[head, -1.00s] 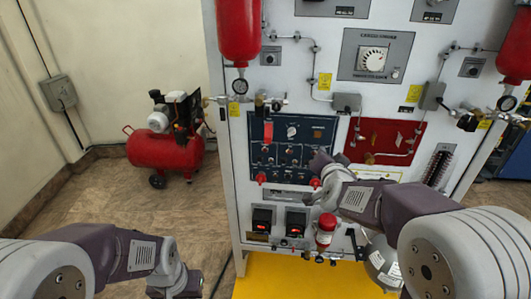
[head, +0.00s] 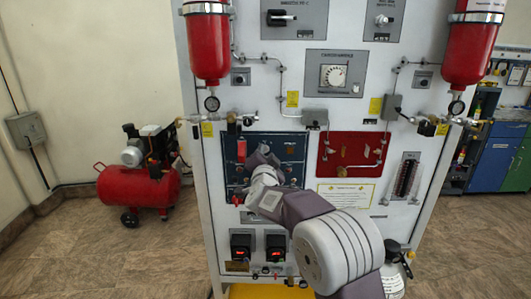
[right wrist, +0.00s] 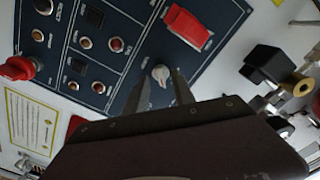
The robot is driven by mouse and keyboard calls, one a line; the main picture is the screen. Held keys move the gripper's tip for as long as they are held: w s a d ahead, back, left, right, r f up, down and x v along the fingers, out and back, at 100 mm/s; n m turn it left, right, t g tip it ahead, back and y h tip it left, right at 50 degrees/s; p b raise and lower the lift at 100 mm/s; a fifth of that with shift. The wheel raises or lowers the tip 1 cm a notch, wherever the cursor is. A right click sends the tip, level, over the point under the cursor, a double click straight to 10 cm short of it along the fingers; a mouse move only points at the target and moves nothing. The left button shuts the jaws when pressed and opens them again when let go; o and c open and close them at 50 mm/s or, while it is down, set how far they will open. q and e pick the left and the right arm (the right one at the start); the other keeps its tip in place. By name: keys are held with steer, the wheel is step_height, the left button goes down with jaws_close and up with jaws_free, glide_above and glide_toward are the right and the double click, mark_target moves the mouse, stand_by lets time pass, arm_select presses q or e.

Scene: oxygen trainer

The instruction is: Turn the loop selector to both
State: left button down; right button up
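The small light-grey knob (right wrist: 161,73) on the dark blue panel (right wrist: 120,30) appears to be the loop selector; its lettering is too small to read. My right gripper (right wrist: 159,92) is open in the right wrist view. Its dark fingertips are close to the panel, one on each side of the knob's lower part. I cannot tell whether they touch it. In the head view my right gripper (head: 262,152) is in front of the blue panel (head: 292,142) and hides the knob. My left gripper is not in view.
A red switch cover (right wrist: 187,27) sits close to the knob. A red knob (right wrist: 18,68) and several small buttons are on the same panel. A red panel (head: 350,155) lies to the right. A red compressor (head: 138,188) stands on the floor at left.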

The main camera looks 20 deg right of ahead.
steer(key=shift+w+d+r, duration=0.1)
steer(key=shift+w, duration=0.2)
jaws_close()
